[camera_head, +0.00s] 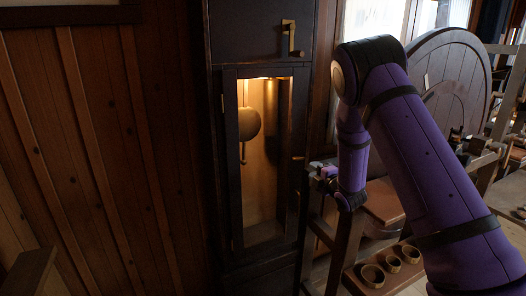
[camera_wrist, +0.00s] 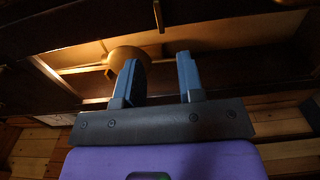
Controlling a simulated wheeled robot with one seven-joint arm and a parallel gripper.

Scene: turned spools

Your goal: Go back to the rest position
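My gripper (camera_wrist: 158,80) shows in the wrist view with its two blue-grey fingers spread apart and nothing between them. In the head view my gripper (camera_head: 318,168) is small, at the end of my purple arm, just right of the tall dark cabinet (camera_head: 229,160). The cabinet has a narrow lit opening with a round brass-coloured bob (camera_head: 249,124) hanging inside. The bob also shows in the wrist view (camera_wrist: 127,54), beyond the left finger and partly hidden by it.
A wooden rack (camera_head: 350,283) with round cups (camera_head: 373,275) is at the lower right, below my arm. A large wooden wheel (camera_head: 458,80) and frame stand behind my arm. A plank wall (camera_head: 95,150) fills the left. A wooden edge (camera_head: 28,272) juts in at the lower left.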

